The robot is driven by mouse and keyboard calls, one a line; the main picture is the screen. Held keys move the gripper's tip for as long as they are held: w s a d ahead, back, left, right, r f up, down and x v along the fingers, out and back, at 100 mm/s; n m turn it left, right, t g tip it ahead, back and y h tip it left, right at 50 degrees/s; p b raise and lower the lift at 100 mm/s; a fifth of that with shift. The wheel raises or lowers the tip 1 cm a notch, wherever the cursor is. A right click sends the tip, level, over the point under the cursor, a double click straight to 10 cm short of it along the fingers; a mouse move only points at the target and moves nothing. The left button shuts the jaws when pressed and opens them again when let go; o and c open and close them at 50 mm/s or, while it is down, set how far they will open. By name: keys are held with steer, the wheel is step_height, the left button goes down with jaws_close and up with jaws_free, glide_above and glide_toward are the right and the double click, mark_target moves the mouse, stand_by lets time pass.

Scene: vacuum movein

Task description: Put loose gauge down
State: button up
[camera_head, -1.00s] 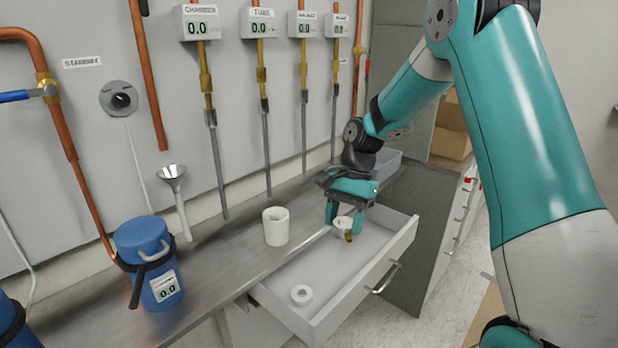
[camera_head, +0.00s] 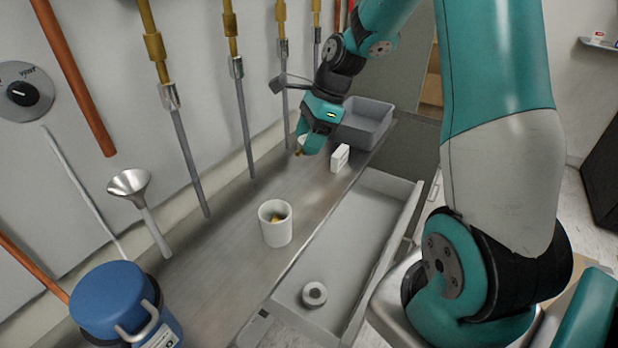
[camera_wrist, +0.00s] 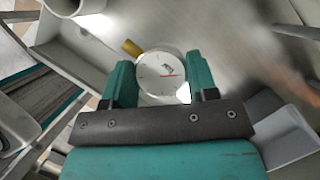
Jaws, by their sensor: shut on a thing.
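The loose gauge (camera_wrist: 166,78) is a round white dial with a brass stem (camera_wrist: 131,47). It sits between the two teal fingers of my gripper (camera_wrist: 158,70) in the wrist view. In the head view my gripper (camera_head: 313,146) is shut on the gauge (camera_head: 301,143) over the back part of the metal bench (camera_head: 205,268), near the wall. The gauge is mostly hidden by the fingers there. I cannot tell whether it touches the bench.
A white cup (camera_head: 275,232) with something brass-coloured inside stands on the bench. A small white block (camera_head: 340,158) and a grey bin (camera_head: 375,118) are close to my gripper. The open drawer (camera_head: 345,232) holds a white ring (camera_head: 314,294). Pipes, a funnel (camera_head: 130,186) and a blue canister (camera_head: 112,297) are left.

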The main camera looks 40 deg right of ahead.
step_height(320, 180, down, 12)
steer(key=shift+r, duration=0.1)
steer(key=shift+s+f, duration=0.1)
steer(key=shift+f, duration=0.15)
steer(key=o, duration=1)
steer(key=shift+c, duration=0.2)
steer(key=shift+r, duration=0.2)
steer(key=v, duration=1.1)
step_height(320, 180, up, 6)
steer(key=n, duration=0.9)
glide_above(304, 191)
steer(key=s+a, duration=0.5)
steer(key=a, duration=0.2)
steer(key=s+a+r+n, duration=0.2)
steer(key=s+a+n, duration=0.5)
steer(key=s+n, duration=0.2)
steer(key=s+a+r+n+g, duration=0.1)
steer(key=s+a+r+n, duration=0.2)
steer(key=s+a+n, duration=0.4)
steer(key=s+n, duration=0.1)
steer(key=n, duration=0.3)
steer(key=shift+s+a+r+n+g, duration=0.2)
steer(key=shift+s+a+n+g, duration=0.1)
steer(key=shift+s, duration=0.1)
